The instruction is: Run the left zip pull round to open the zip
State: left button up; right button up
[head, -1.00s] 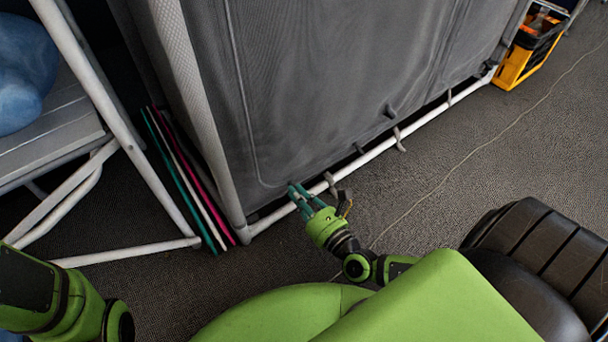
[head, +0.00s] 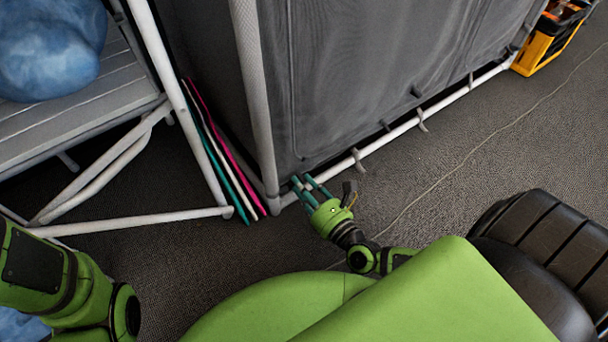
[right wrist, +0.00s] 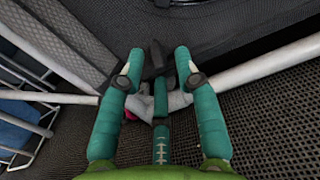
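A grey fabric cabinet panel (head: 380,65) fills the upper middle of the head view. A zip seam runs down its left side and curves round at the bottom corner. My right gripper (head: 307,186) is at that bottom left corner, against the panel's foot. In the right wrist view its green fingers (right wrist: 159,72) are spread apart. A small dark tab (right wrist: 157,58), perhaps the zip pull, shows between the fingertips; I cannot tell whether they touch it. My left arm (head: 60,280) shows at the lower left; its gripper is out of view.
A white tube frame (head: 440,112) with grey hooks runs along the cabinet's bottom, with a post (head: 252,85) at the corner. Coloured flat boards (head: 225,155) lean left of it, beside a slatted shelf (head: 70,100). A yellow crate (head: 540,48) stands far right.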

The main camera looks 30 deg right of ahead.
jog(key=shift+w+r, duration=0.1)
jog(key=shift+r, duration=0.2)
notch_tip(320, 180, up, 10)
dwell(0.4)
jog(key=shift+f, duration=0.1)
